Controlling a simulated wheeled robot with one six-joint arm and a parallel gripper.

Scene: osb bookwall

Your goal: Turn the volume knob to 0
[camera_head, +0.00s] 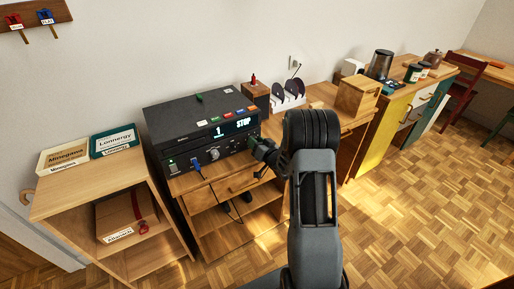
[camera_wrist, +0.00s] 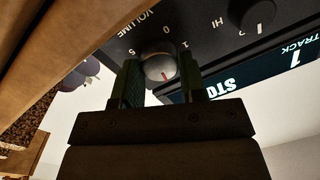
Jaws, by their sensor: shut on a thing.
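The volume knob (camera_wrist: 160,66) is a round grey knob on the black player's front, under the word VOLUME, in the wrist view. The digits 5, 0 and 1 show around it. My gripper (camera_wrist: 161,82) is shut on the knob, one finger on each side. In the head view my gripper (camera_head: 258,147) reaches the right part of the black player (camera_head: 168,128) and hides the knob.
The player's display (camera_head: 232,128) reads 1 and STOP. A blue plug with a cable (camera_head: 196,164) is in its front. A HI knob (camera_wrist: 258,15) is near my gripper. A wooden box (camera_head: 357,96) and a disc rack (camera_head: 288,94) stand to the right.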

